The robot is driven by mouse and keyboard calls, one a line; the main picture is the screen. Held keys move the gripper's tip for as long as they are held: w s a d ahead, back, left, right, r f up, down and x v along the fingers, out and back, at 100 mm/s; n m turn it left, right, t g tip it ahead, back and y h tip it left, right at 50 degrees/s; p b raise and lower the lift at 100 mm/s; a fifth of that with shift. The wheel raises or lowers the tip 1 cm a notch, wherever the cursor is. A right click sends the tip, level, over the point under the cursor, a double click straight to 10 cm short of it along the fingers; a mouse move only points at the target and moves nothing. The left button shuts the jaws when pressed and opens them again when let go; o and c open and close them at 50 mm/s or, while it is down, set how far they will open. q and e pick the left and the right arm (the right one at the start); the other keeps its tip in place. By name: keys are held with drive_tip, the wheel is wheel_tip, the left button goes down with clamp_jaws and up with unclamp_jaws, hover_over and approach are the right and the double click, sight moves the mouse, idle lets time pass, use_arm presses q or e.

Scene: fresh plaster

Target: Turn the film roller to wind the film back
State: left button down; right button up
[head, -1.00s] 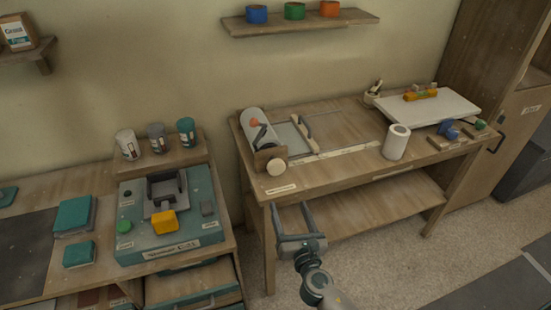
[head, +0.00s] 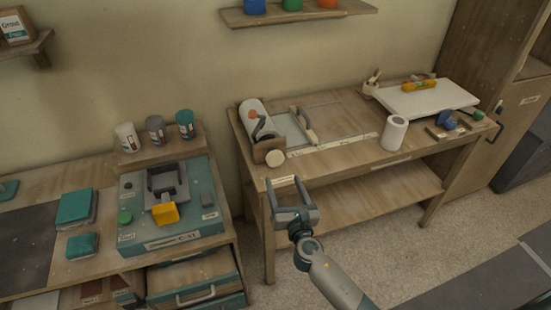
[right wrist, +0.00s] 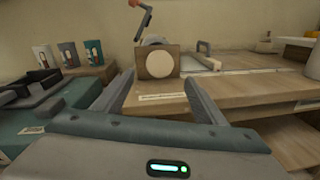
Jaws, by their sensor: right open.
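The film roller (head: 252,112) is a pale cylinder at the left end of the wooden bench. A dark crank with an orange knob and a wooden end block with a round cream disc (head: 275,158) are at its near end. The disc (right wrist: 160,64) and the crank (right wrist: 143,24) also show in the right wrist view. A greyish sheet (head: 290,130) lies beside the roller. My right gripper (head: 284,190) is open and empty, in front of the bench's front edge and short of the disc. In the wrist view the disc shows between its fingers (right wrist: 160,88). My left gripper is not in view.
A teal machine (head: 190,225) with a yellow block stands on the left counter.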

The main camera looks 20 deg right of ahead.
sight(276, 161)
drive_tip(key=w, duration=1.1)
drive_tip(key=shift+w+d, duration=0.35)
drive_tip(key=shift+w, duration=0.05)
drive_tip(key=c, duration=1)
